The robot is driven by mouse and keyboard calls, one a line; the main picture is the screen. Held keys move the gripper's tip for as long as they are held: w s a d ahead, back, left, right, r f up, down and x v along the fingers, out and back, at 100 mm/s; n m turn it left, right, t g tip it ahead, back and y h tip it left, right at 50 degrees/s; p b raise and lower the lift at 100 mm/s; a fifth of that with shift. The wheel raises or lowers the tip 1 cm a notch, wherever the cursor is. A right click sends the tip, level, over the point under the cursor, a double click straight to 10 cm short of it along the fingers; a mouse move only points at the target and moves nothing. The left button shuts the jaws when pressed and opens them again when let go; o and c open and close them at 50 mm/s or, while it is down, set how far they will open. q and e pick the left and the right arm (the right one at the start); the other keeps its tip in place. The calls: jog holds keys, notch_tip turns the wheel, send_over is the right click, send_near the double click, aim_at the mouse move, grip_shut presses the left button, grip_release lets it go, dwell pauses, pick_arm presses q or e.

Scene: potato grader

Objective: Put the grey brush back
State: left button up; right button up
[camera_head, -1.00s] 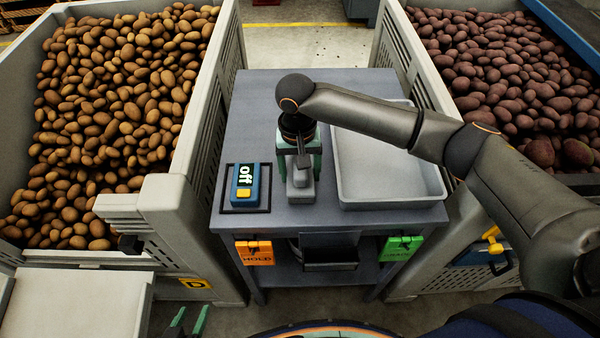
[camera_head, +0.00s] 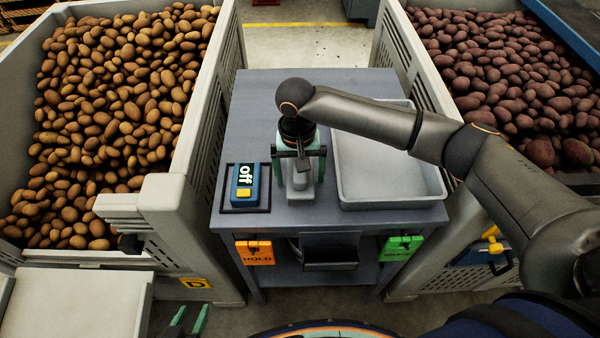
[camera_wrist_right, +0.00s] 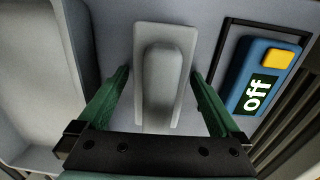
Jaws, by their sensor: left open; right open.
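The grey brush (camera_head: 301,182) shows as a rounded grey bar on a paler rectangular base, on the table beside the blue box. It also shows in the right wrist view (camera_wrist_right: 162,80). I cannot tell whether the base is part of it or a rest under it. My right gripper (camera_head: 301,172) is over it, with its green fingers open, one on each side. In the right wrist view the gripper (camera_wrist_right: 161,74) shows gaps between the fingers and the brush. My left gripper (camera_head: 188,320) is open and empty at the bottom left, away from the table.
A blue box reading "off" with a yellow button (camera_head: 244,186) stands left of the brush. A grey tray (camera_head: 392,203) is to its right. Orange (camera_head: 255,252) and green (camera_head: 401,248) tags hang at the table's front. Potato crates flank the table (camera_head: 250,120).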

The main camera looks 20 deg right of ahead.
notch_tip(320, 180, up, 12)
jog(key=shift+w+a+p, duration=0.15)
jog(key=shift+p, duration=0.25)
